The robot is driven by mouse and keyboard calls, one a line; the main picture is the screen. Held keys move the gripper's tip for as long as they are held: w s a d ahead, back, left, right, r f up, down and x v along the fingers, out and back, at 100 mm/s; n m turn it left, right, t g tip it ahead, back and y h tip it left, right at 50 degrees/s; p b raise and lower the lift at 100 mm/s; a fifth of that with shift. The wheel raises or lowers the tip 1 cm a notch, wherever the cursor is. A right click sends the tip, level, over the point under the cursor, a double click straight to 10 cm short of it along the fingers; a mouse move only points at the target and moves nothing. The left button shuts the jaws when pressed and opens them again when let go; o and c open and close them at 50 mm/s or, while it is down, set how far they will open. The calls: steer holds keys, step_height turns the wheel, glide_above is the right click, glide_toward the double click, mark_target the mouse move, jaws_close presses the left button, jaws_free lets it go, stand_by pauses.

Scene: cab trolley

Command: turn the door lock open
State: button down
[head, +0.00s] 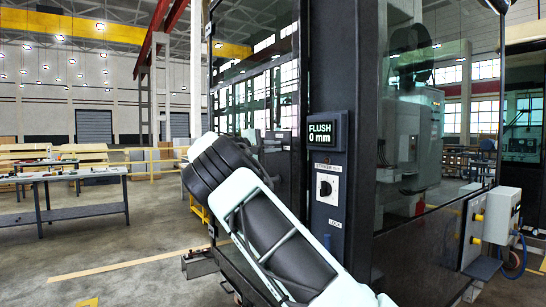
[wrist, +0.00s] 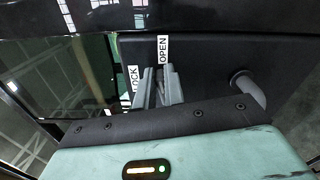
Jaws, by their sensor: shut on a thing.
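In the wrist view, my gripper (wrist: 159,72) has its two grey fingers close together at a dark panel (wrist: 205,58). It is shut on the door lock's turning part, which is mostly hidden between the fingers. A white OPEN label (wrist: 163,48) stands just above the fingertips. A LOCK label (wrist: 133,78) is left of them, partly covered by a finger. In the head view, my arm reaches to the dark cab door (head: 266,62), and my fingers and the lock are hidden behind it. I cannot tell the exact angle of the lock.
A grey bent handle or bar (wrist: 247,88) sits close right of my fingers. A workbench (head: 75,175) stands far left across open floor.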

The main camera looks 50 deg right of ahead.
steer(key=shift+f+m+b, duration=0.3)
steer(key=shift+m+b, duration=0.6)
steer(key=shift+m, duration=0.2)
steer(key=c, duration=1.5)
jaws_free()
steer(key=b+v, duration=0.1)
steer(key=v, duration=1.6)
steer(key=shift+a+b, duration=0.25)
steer(key=shift+b, duration=0.1)
